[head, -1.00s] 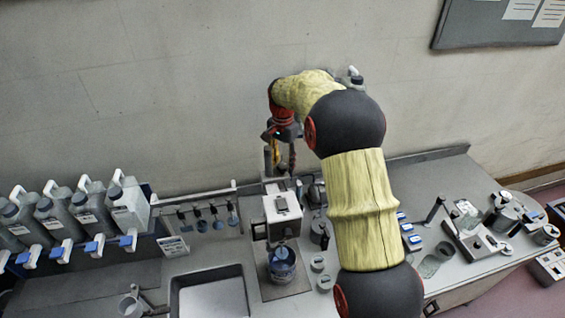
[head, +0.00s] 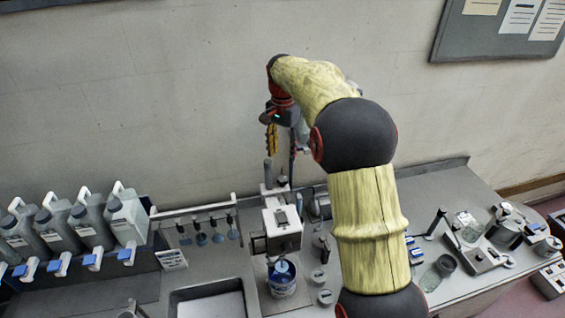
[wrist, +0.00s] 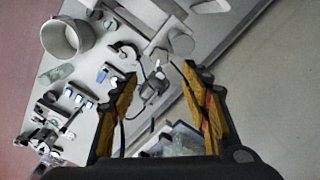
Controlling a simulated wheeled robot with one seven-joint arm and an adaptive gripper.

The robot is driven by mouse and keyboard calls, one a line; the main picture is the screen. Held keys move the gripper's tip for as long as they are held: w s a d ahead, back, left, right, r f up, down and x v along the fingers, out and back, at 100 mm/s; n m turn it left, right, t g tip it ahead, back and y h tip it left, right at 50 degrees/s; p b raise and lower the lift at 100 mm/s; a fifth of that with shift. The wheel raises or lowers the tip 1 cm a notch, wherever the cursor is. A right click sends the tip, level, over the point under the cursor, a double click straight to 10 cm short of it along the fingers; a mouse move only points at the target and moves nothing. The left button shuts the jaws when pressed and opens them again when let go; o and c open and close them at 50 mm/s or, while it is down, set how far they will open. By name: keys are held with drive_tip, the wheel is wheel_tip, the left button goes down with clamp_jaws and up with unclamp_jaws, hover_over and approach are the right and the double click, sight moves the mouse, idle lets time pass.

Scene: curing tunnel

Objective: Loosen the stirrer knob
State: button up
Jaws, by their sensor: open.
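The stirrer (head: 282,222) is a pale box-shaped head on an upright post, standing over a blue-and-white pot (head: 282,280) in the head view. A dark fitting sticks out on the left of the stirrer head, and another small dark part shows behind it by the post. I cannot tell for sure which is the knob. My gripper (head: 281,148) is above and behind the stirrer head, near the top of the post, apart from it. In the wrist view my gripper (wrist: 160,72) has its two yellow-padded fingers spread, with nothing held between them.
Several grey jugs (head: 90,228) stand in a row at the left. A rail with hanging paddles (head: 200,238) is beside the stirrer, and a sink (head: 210,304) is in front. Instruments and cups (head: 480,250) crowd the bench's right side. The wall (head: 150,110) rises close behind my gripper.

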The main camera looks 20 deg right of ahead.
drive_tip(key=shift+r, duration=0.65)
drive_tip(key=m+p, duration=0.2)
drive_tip(key=m, duration=0.4)
hover_over(284, 178)
drive_tip(key=f, duration=0.4)
drive_tip(key=shift+s+a+f, duration=0.1)
drive_tip(key=shift+s, duration=0.1)
drive_tip(key=shift+w+f+m, duration=0.1)
drive_tip(key=shift+w+m, duration=0.1)
drive_tip(key=shift+m, duration=0.3)
drive_tip(key=shift+f+p, duration=0.7)
drive_tip(key=shift+f, duration=3.15)
drive_tip(key=shift+c, duration=1.4)
